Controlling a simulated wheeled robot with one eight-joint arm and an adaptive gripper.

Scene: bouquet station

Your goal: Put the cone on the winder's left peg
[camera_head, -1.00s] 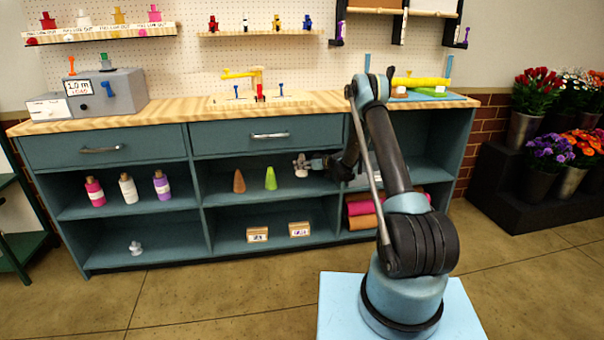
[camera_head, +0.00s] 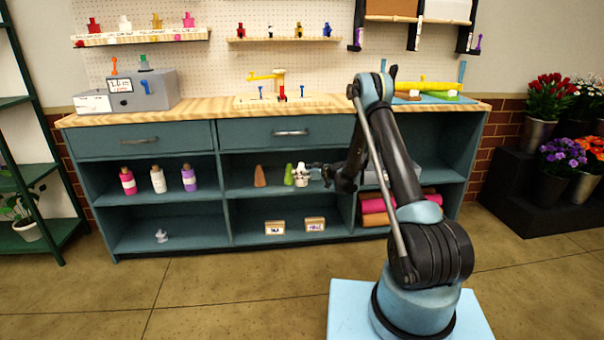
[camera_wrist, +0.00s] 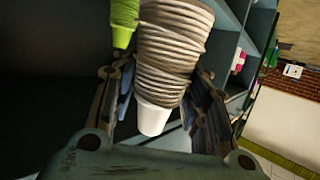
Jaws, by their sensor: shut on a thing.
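The twine-wound cone (camera_wrist: 172,50), beige with a white end, is between the fingers of my gripper (camera_wrist: 165,85), which is shut on it. In the head view my gripper (camera_head: 312,176) holds the small pale cone inside the middle shelf bay, close beside a green cone (camera_head: 289,174). The green cone (camera_wrist: 124,22) also shows next to the left finger in the wrist view. The winder (camera_head: 290,100) is a wooden board with a yellow arm and blue and red pegs on the countertop above. Its left peg (camera_head: 261,92) looks blue and bare.
A brown cone (camera_head: 260,177) stands left of the green one. The countertop (camera_head: 215,108) and drawer (camera_head: 285,131) lie above the bay, with dividers at its sides. Bottles (camera_head: 158,179) fill the left bay. A grey machine (camera_head: 150,90) stands on the counter.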

